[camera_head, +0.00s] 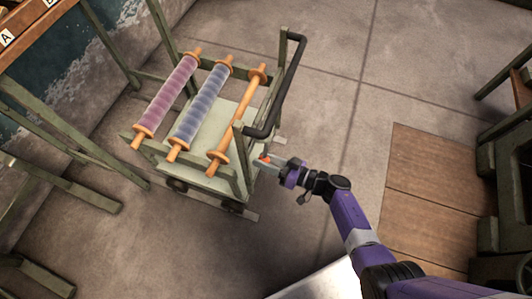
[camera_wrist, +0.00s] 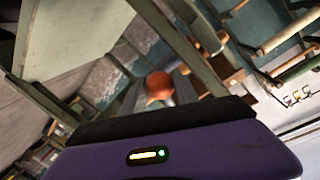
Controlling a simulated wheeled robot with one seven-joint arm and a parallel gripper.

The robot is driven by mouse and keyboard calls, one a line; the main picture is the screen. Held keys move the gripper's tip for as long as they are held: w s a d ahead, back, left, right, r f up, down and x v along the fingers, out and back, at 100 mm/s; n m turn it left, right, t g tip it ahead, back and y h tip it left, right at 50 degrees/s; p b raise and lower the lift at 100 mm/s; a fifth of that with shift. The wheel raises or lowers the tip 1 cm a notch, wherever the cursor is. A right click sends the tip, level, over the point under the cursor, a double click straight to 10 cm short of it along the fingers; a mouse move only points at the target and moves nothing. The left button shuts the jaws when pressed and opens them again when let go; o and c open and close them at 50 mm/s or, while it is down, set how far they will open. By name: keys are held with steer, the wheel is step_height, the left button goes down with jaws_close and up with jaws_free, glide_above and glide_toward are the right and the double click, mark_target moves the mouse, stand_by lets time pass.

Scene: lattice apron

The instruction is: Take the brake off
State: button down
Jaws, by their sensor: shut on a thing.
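The cart (camera_head: 197,185) is a green frame on small wheels with a pale deck and a black push handle (camera_head: 283,95). My gripper (camera_head: 266,160) is at its near right corner post, shut on the brake lever's orange-red knob (camera_head: 264,157). In the wrist view the round knob (camera_wrist: 159,85) shows just beyond my gripper's dark edge. The lever's shaft is mostly hidden, and I cannot tell its angle. The cart's green posts stand close beside the knob.
The cart carries a pink roll (camera_head: 167,95), a blue roll (camera_head: 203,102) and a bare orange roller (camera_head: 240,118). Green racks stand at the left. A wooden floor panel (camera_head: 430,185) lies at the right, by a dark green machine. The grey floor behind the cart is clear.

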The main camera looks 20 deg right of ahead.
steer(key=shift+s+a, duration=0.15)
steer(key=shift+s, duration=0.05)
stand_by(0.4)
steer(key=c, duration=0.9)
jaws_free()
steer(key=shift+r, duration=0.1)
steer(key=shift+c, duration=0.2)
steer(key=shift+a, duration=0.1)
steer(key=shift+w, duration=0.1)
